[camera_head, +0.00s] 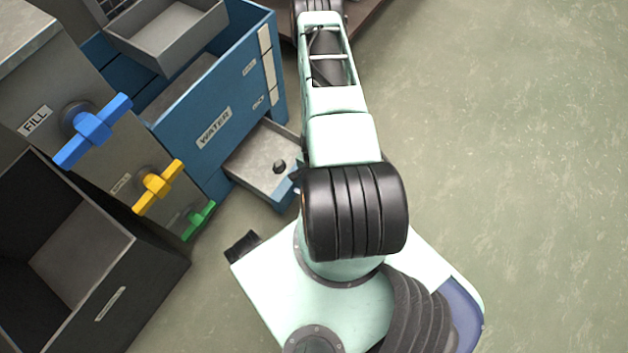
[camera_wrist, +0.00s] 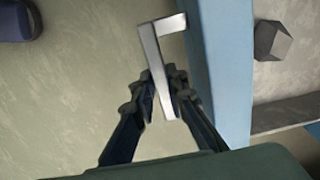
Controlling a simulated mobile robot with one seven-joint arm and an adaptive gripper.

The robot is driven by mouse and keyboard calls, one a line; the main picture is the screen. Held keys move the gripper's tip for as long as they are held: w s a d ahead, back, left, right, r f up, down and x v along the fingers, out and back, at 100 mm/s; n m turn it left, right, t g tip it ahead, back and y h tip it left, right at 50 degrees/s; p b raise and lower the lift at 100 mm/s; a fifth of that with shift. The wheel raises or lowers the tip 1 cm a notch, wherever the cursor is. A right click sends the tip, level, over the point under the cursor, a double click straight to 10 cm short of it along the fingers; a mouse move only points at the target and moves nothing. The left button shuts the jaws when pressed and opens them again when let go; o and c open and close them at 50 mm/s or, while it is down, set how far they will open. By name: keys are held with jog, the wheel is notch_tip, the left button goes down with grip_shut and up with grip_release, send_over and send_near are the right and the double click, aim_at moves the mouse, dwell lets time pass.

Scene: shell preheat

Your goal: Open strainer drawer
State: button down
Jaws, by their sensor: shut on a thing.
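My gripper (camera_wrist: 163,90) is in the wrist view, its two dark fingers closed on a silver bar handle (camera_wrist: 152,48). The handle stands out from the blue front (camera_wrist: 222,65) of a drawer. In the head view the low drawer (camera_head: 252,165) sticks out of the blue cabinet, with its grey inside showing. A dark grey faceted lump (camera_head: 280,166) lies in it and also shows in the wrist view (camera_wrist: 272,41). My arm hides the drawer's right part, the handle and my gripper in the head view.
Open floor (camera_head: 500,130) lies to the right.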

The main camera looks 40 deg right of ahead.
jog(key=shift+s, duration=0.2)
dwell(0.3)
jog(key=c, duration=1.9)
grip_release()
jog(key=shift+c, duration=0.2)
jog(key=shift+r, duration=0.1)
notch_tip(320, 180, up, 12)
jog(key=shift+d, duration=0.1)
